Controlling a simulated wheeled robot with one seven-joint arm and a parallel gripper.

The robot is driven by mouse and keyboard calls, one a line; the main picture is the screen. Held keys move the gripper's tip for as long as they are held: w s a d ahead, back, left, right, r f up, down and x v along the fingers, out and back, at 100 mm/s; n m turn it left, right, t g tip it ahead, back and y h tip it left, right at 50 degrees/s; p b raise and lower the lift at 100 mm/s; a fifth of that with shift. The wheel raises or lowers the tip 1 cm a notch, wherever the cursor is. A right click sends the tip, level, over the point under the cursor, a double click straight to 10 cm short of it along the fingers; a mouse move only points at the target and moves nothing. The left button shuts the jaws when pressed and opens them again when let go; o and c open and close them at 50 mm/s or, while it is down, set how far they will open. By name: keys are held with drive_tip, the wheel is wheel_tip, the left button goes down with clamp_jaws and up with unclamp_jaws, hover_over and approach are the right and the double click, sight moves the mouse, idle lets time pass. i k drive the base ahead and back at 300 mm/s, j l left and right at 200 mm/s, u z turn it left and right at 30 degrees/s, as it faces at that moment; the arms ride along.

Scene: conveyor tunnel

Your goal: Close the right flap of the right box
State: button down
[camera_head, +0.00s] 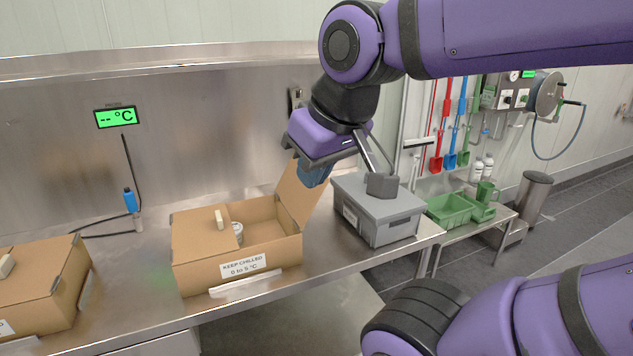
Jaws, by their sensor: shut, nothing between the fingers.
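The right box (188,262) is an open-topped cardboard carton with a "KEEP CHILLED 0 to 5 °C" label on its front. Its left flap (195,232) lies flat over the left part of the opening. Its right flap (292,200) stands up, leaning outward to the right. A small white round container (238,229) shows inside. My gripper (314,176) is shut and empty, pointing down at the upper edge of the right flap. Its blue tip overlaps that edge in the picture; I cannot tell whether they touch.
A grey lidded bin (385,226) stands close to the right of the flap. Another carton (45,291) stands at the far left. A blue probe (130,201) hangs on the back wall. Green crates (449,219) sit on a lower table to the right. Bare steel lies between the cartons.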

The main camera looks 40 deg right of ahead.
sight(299, 200)
drive_tip(key=k+l+u, duration=0.1)
drive_tip(key=l, duration=0.35)
drive_tip(key=k+l+u, duration=0.15)
drive_tip(key=l, duration=0.25)
drive_tip(key=l+u, duration=0.1)
drive_tip(key=l, duration=0.3)
drive_tip(key=k+l+u, duration=0.15)
drive_tip(key=l, duration=0.25)
drive_tip(key=k+l+u, duration=0.1)
drive_tip(key=l, duration=0.3)
drive_tip(key=k+l+u, duration=0.1)
drive_tip(key=k+l, duration=0.2)
drive_tip(key=l+u, duration=0.1)
drive_tip(key=l, duration=0.3)
drive_tip(key=k+l+u, duration=0.1)
drive_tip(key=l, duration=0.35)
drive_tip(key=k+l+u, duration=0.1)
drive_tip(key=l, duration=0.3)
drive_tip(key=k+l+u, duration=0.1)
drive_tip(key=l, duration=0.3)
drive_tip(key=k+l+u, duration=0.1)
drive_tip(key=l+u, duration=0.15)
drive_tip(key=l, duration=0.5)
drive_tip(key=i+j+z, duration=0.1)
drive_tip(key=i, duration=0.4)
